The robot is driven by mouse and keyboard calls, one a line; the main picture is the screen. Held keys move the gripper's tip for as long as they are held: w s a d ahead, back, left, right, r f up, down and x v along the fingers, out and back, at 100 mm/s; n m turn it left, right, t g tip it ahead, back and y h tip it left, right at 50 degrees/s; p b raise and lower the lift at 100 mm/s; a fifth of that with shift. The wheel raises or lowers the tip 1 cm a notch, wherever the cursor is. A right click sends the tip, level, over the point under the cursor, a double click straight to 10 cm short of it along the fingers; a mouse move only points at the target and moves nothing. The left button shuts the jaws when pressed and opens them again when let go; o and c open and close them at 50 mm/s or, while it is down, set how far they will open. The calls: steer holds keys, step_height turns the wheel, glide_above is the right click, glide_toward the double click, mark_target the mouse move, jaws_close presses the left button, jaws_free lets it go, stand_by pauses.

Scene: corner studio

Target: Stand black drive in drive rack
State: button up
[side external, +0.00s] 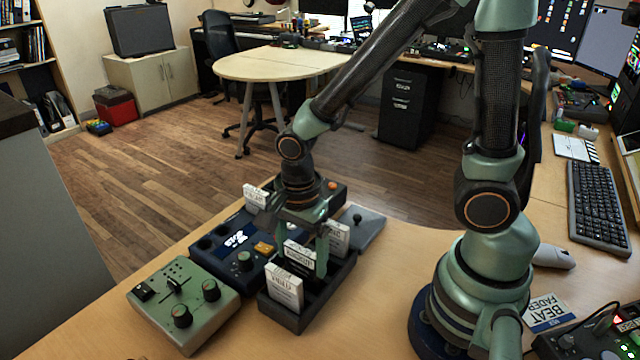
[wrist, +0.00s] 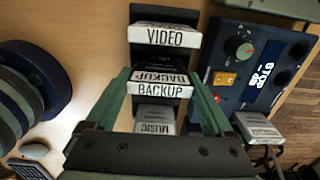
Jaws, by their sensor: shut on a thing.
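The black drive (side external: 299,267) has a white label strip, which reads BACKUP in the wrist view (wrist: 158,88). It is upright between the two green fingers of my gripper (side external: 300,250), which are shut on it. The fingers also show on either side of it in the wrist view (wrist: 158,76). The dark drive rack (side external: 281,313) is directly below, and the drive is at its middle, between the white VIDEO drive (side external: 284,286) and the MUSIC drive (side external: 336,238). Its lower edge is hidden, so I cannot tell whether it rests on the rack floor.
A green control box (side external: 183,300) and a dark blue device (side external: 225,245) with knobs stand left of the rack. Another white-labelled drive (side external: 254,196) is behind, near the blue device. Bare wood lies right of the rack.

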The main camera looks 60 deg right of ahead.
steer(key=shift+f, duration=0.65)
stand_by(0.7)
steer(key=o, duration=1.2)
steer(key=shift+r, duration=3)
steer(key=shift+r, duration=2.5)
